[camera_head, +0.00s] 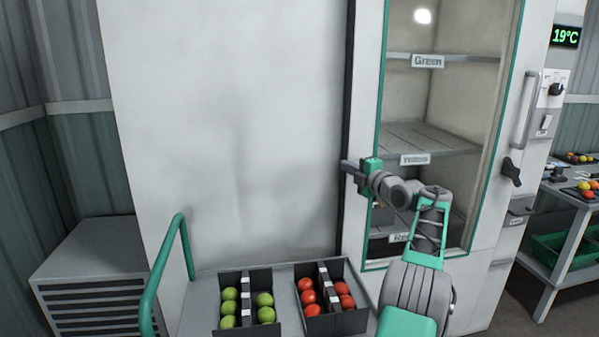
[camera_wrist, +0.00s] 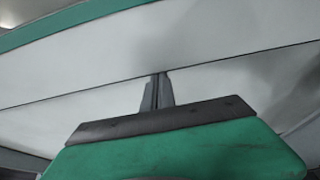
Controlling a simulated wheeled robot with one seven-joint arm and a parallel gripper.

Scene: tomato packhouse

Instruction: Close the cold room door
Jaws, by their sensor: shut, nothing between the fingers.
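The cold room door (camera_head: 490,200) is a white panel with a green-framed glass window, through which shelves labelled "Green", "Yellow" and "Red" show. A pale vertical handle (camera_head: 527,110) and a dark latch knob (camera_head: 511,172) are at its right side. A dark vertical strip (camera_head: 346,120) runs along its left side; I cannot tell whether the door is fully shut. My gripper (camera_head: 347,166) is shut and empty in front of the window's left side, by the dark strip. In the wrist view its fingers (camera_wrist: 157,92) point at a white surface with a dark line; contact is unclear.
A cart (camera_head: 190,310) with a green rail (camera_head: 160,280) holds boxes of green tomatoes (camera_head: 264,307) and red tomatoes (camera_head: 307,297) in front. A grey vented unit (camera_head: 90,265) stands left. A table (camera_head: 565,220) and a "19°C" display (camera_head: 565,36) are right.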

